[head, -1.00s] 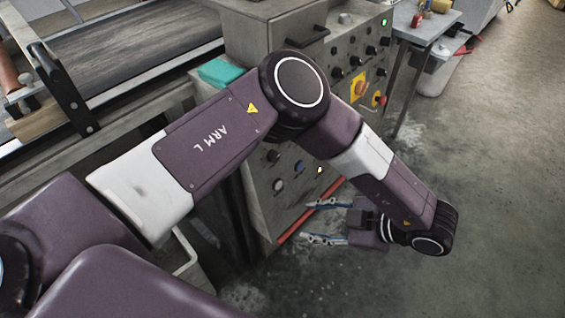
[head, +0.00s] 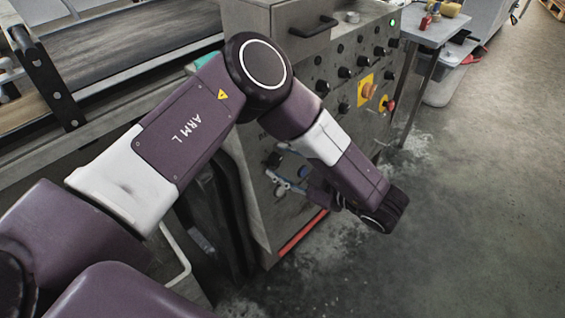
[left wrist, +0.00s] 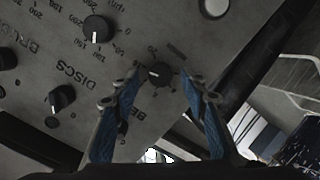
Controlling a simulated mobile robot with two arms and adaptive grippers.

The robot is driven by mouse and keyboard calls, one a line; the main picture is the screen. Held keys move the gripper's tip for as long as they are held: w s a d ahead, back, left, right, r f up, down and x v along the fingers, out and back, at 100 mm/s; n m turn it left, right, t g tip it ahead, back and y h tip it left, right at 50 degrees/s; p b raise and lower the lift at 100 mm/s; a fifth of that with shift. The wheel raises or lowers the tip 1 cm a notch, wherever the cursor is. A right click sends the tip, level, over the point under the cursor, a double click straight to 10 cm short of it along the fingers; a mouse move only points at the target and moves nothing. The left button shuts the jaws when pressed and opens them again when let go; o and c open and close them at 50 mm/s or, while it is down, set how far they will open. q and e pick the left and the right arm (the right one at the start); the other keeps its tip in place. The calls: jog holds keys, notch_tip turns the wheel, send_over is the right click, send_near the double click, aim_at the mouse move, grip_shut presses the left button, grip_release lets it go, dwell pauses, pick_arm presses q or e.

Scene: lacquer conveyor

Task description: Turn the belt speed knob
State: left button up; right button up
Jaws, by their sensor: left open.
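The belt speed knob (left wrist: 160,73) is a small dark round knob on the grey control panel. A partly hidden label starting "BE" (left wrist: 139,112) is beside it in the left wrist view. My left gripper (left wrist: 159,78) is open, with one blue-padded finger on each side of the knob. I cannot tell whether the fingertips touch it. In the head view my left gripper (head: 277,183) is at the lower part of the control cabinet (head: 270,215), partly hidden by my own arm. My right gripper is not in view.
Other dark knobs, one beside "DISCS" (left wrist: 61,98) and one higher up (left wrist: 98,29), are on the same panel. A red emergency button (head: 389,104) and a yellow-backed switch (head: 368,91) are higher on the cabinet. The floor (head: 470,220) to the right is clear.

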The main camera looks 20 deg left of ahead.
pick_arm(q)
jog(key=shift+a, duration=0.1)
grip_shut()
dwell(0.3)
jog(key=shift+f, duration=0.1)
